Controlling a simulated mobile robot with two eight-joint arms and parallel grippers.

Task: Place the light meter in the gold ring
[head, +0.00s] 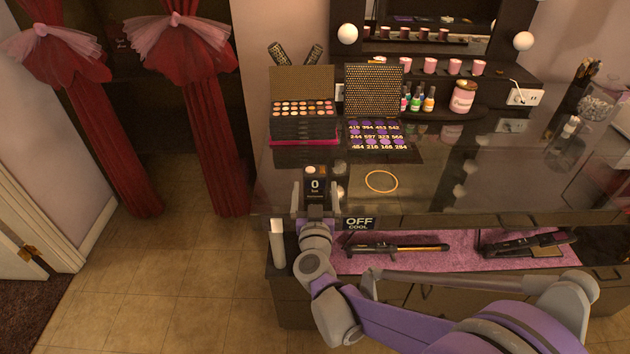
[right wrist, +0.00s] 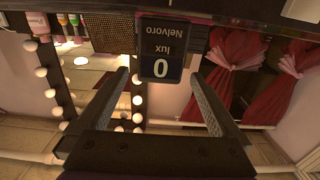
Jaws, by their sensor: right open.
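The light meter (head: 315,184), a small dark box with a display reading 0, stands on the dark glossy counter near its front edge. The thin gold ring (head: 381,181) lies flat on the counter just to its right, with bare counter inside it. My right gripper (head: 316,197) is open at the meter, fingers spread to either side. In the right wrist view the meter (right wrist: 160,66) appears upside down, centred between the open fingertips of my right gripper (right wrist: 158,82). I cannot tell whether the fingertips reach past its near face. My left gripper is not in view.
Makeup palettes (head: 303,108) and a numbered purple palette (head: 376,133) stand behind the meter. Nail polish bottles, a pink jar (head: 463,96) and mirror bulbs are further back. Below, a pink mat (head: 460,253) holds styling irons. The counter right of the ring is clear.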

